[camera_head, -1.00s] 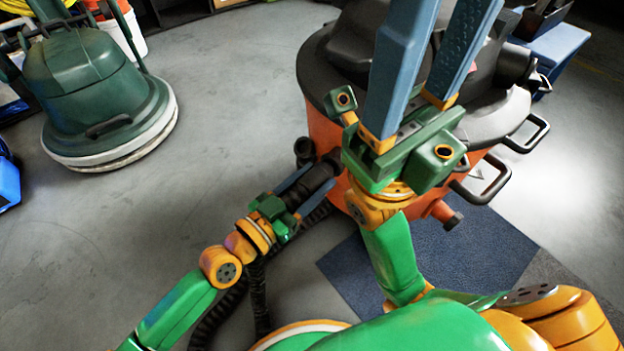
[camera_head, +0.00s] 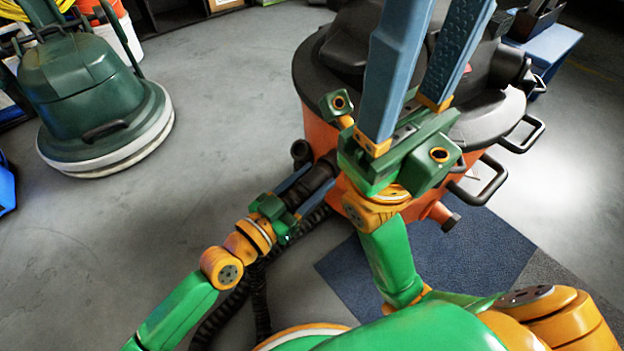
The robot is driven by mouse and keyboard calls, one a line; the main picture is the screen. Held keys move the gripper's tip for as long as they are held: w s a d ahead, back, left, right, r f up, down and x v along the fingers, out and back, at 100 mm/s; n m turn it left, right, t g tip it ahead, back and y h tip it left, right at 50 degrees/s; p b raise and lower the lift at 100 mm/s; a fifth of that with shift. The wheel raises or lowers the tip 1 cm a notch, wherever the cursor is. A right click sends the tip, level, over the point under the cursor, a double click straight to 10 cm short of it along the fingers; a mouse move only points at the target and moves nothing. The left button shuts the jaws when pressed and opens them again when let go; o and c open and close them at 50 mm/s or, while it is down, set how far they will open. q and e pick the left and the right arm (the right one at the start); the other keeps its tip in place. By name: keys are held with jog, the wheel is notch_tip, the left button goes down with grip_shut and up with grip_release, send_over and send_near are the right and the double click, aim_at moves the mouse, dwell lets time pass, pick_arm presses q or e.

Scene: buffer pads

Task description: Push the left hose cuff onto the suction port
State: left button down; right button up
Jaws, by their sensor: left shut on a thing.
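The left hose cuff (camera_head: 318,182) is a black tube end at the left side of the orange vacuum tank (camera_head: 321,135). My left gripper (camera_head: 303,183) is shut on the cuff, with one blue finger along each side. The cuff's far end points at the tank wall, very near or touching it. The suction port is not clearly visible there, so I cannot tell how far the cuff sits on it. My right gripper (camera_head: 440,45) is in front of the tank, fingers apart and pointing up, with nothing seen between them. It covers part of the tank.
The ribbed black hose (camera_head: 258,300) hangs below my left gripper. A short black fitting (camera_head: 302,152) is left of the cuff. A blue mat (camera_head: 470,255) lies by the tank. A green floor machine (camera_head: 95,95) stands far left. The floor between is clear.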

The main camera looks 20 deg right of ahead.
pick_arm(q)
jog(key=shift+w+d, duration=0.15)
jog(key=shift+d, duration=0.15)
dwell(0.4)
jog(key=shift+c, duration=1)
grip_release()
jog(key=p+v, duration=0.1)
jog(key=v, duration=0.6)
jog(key=shift+a, duration=0.15)
